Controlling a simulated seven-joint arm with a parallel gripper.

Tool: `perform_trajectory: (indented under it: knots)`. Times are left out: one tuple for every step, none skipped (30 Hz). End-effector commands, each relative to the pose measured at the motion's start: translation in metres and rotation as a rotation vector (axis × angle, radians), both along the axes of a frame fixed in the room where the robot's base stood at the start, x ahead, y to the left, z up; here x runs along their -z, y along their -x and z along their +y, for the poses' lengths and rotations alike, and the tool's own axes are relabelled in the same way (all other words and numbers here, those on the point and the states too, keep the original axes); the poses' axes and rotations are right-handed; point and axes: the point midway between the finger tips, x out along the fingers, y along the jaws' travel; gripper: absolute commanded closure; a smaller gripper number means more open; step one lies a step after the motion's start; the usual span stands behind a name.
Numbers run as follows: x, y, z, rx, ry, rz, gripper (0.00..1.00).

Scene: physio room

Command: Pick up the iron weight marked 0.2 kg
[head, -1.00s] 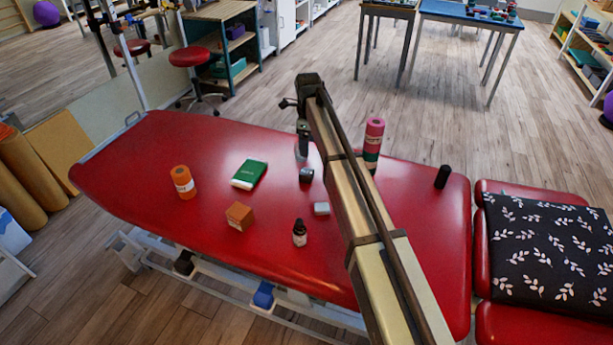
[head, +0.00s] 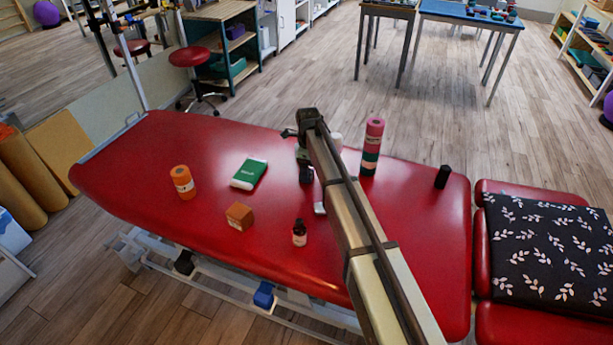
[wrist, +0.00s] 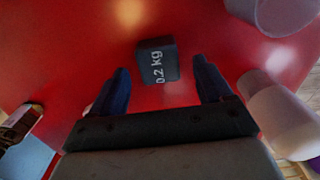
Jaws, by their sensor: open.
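The iron weight (wrist: 157,62) is a small dark block with "0.2 kg" in white on its face. In the wrist view it lies on the red couch top, beyond and between the fingertips, a little left of centre. My gripper (wrist: 161,72) is open and empty, with a dark finger on each side of the view; I see no contact with the weight. In the head view my gripper (head: 305,168) is low over the couch's middle, and I cannot separate the weight from it there.
A pale grey block (head: 319,208) is partly behind my arm.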

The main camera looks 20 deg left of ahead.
Motion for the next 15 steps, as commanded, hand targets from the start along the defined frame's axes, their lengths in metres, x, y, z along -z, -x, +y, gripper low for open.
perform_trajectory:
  knots:
    - [0.008,0.001,0.000,0.000,0.001,0.001,0.21]
    - [0.012,0.001,0.000,0.000,0.000,0.001,0.21]
    - [0.017,0.001,0.000,0.000,0.000,0.000,0.21]
    - [0.020,0.001,0.000,0.000,0.000,0.000,0.21]
    - [0.022,0.001,0.000,0.000,0.000,0.000,0.21]
    - [0.024,0.001,0.000,0.000,0.000,0.000,0.21]
    - [0.025,0.001,0.000,0.000,0.000,0.000,0.21]
    - [0.025,0.001,0.000,0.000,0.000,0.000,0.21]
    - [0.025,0.001,0.000,0.000,0.000,0.000,0.21]
    - [0.025,0.001,0.000,0.000,0.000,-0.001,0.21]
    - [0.025,0.000,0.000,0.000,0.000,-0.001,0.21]
    - [0.025,0.000,0.000,0.000,0.000,-0.001,0.21]
    - [0.025,0.000,0.000,0.000,0.000,-0.001,0.21]
    - [0.025,0.000,0.000,0.000,0.000,-0.001,0.24]
    - [0.025,0.001,0.000,0.000,0.000,-0.001,0.28]
